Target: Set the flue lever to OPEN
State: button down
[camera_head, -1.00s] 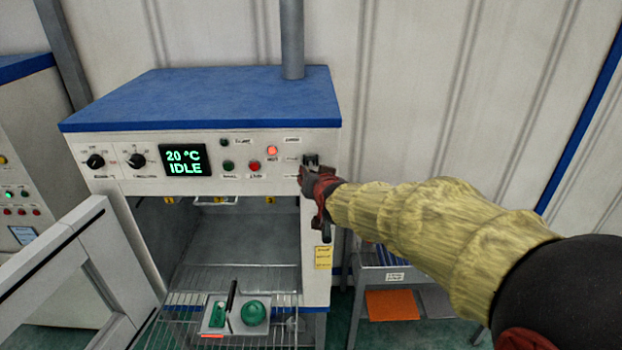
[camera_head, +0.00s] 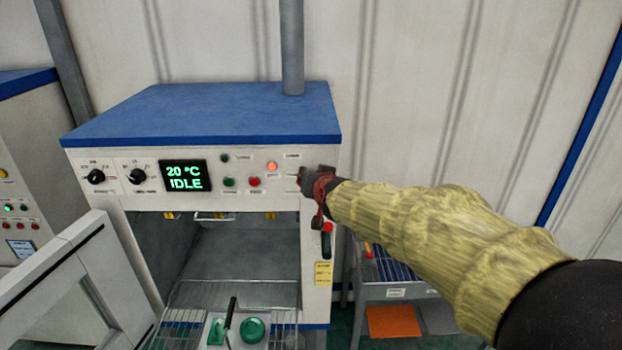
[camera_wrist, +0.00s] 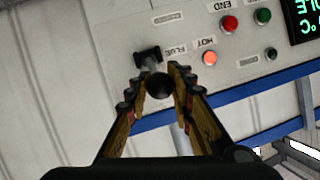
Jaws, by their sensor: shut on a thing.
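The flue lever shows in the wrist view as a black round knob (camera_wrist: 160,87) on a grey shaft, rising from a black pivot block on the white oven panel. The word FLUE is printed beside it. My gripper (camera_wrist: 172,92) is shut on the knob, with one finger on either side. In the head view my gripper (camera_head: 315,184) is at the right end of the oven's control panel (camera_head: 225,196) and hides the lever. The small position labels near the lever are too blurred to read.
The oven display (camera_head: 185,175) reads 20 °C IDLE. The oven door (camera_head: 62,285) stands open at left. A pulled-out rack holds a tray with green parts (camera_head: 252,328). A red-and-black handle (camera_head: 327,240) is below my gripper. A low cart (camera_head: 395,275) stands at right.

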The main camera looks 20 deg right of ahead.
jog(key=shift+r, duration=0.5)
jog(key=c, duration=2)
grip_release()
jog(key=shift+o, duration=1.3)
jog(key=shift+s+a+f, duration=0.1)
jog(key=shift+f, duration=0.05)
jog(key=shift+o, duration=1)
jog(key=shift+f, duration=0.2)
jog(key=v, duration=0.7)
jog(key=shift+s, duration=0.2)
